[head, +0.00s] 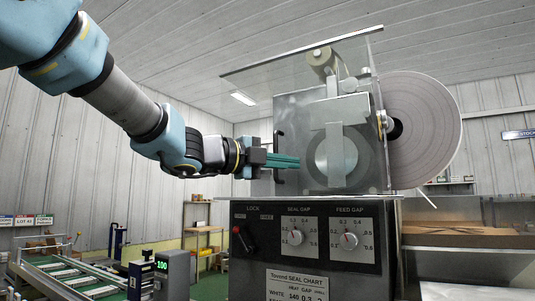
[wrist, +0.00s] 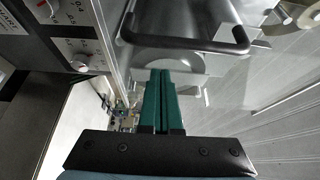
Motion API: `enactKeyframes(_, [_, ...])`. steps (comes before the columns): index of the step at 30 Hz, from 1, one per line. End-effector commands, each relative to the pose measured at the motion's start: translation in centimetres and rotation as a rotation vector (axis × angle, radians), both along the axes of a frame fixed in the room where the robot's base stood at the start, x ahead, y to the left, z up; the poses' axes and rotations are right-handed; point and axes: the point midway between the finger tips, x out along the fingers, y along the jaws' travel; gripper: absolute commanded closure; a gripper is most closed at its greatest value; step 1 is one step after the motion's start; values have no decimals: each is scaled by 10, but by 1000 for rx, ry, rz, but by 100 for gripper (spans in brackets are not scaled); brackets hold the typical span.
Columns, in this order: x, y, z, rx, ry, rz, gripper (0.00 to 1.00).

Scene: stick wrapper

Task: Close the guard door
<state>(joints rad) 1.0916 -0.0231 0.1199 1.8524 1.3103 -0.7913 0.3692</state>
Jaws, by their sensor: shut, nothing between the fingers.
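The guard door (head: 294,112) looks like a clear panel on the front of the wrapping machine; how far it stands open is hard to tell. Its dark upright handle (head: 279,143) is at the panel's left side, and the handle also shows as a black bar (wrist: 190,45) in the wrist view. My gripper (head: 297,161) comes in from the left with its green fingers together and empty. The fingertips (wrist: 160,73) point toward the machine beside the handle, overlapping it in the head view. I cannot tell whether they touch it.
A control panel (head: 318,272) with a lock switch (head: 244,238) and two gap dials sits below. A large film roll (head: 425,130) stands behind at the right. A clear top sheet (head: 300,54) slopes overhead. A conveyor (head: 75,275) is at lower left.

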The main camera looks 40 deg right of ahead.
Motion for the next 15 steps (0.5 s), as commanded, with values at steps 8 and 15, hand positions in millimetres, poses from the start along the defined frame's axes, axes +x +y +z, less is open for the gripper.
enactKeyframes(8, [24,2,2,1,0,3,100])
enactKeyframes(15, [33,7,0,1,0,1,100])
